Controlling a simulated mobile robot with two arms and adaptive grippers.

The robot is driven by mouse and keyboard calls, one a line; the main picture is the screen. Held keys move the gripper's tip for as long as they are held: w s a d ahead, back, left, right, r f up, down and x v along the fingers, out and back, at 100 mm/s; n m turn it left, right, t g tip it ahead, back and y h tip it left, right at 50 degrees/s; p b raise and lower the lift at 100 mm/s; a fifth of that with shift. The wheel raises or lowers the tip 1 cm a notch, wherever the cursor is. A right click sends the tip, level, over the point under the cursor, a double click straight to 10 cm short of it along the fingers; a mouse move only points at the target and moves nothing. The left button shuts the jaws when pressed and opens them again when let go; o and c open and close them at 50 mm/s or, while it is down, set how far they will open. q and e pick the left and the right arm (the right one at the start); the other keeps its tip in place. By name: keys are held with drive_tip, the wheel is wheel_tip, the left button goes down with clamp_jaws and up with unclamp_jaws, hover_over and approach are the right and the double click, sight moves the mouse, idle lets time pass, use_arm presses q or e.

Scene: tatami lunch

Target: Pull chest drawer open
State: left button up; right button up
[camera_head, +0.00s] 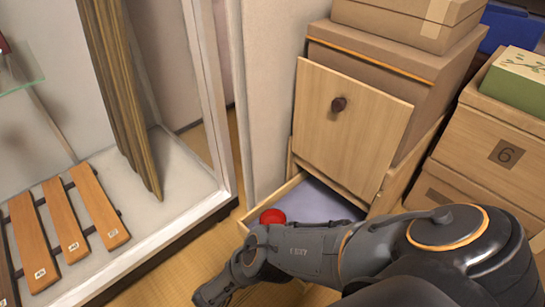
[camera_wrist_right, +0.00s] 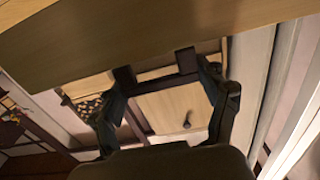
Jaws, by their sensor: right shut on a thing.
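The wooden chest has an upper drawer (camera_head: 345,125) that is closed or nearly closed, with a dark round knob (camera_head: 338,104). The lower drawer (camera_head: 284,194) is pulled out and shows a pale lilac inside; a red round thing (camera_head: 272,216) lies in it. My right arm crosses in front of this drawer and hides its front. My right gripper (camera_wrist_right: 156,68) shows its two fingers under a broad wooden panel (camera_wrist_right: 140,35) in the wrist view. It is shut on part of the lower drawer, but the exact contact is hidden. My left gripper is out of view.
Cardboard boxes (camera_head: 505,150) stand right of the chest, with a green box (camera_head: 518,78) on top. A brown box (camera_head: 405,22) rests on the chest. A white-framed case with wooden slats (camera_head: 97,205) stands left. A strip of tatami floor (camera_head: 215,250) shows between.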

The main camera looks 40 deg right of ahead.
drive_tip(key=o, duration=1.7)
drive_tip(key=shift+a, duration=0.1)
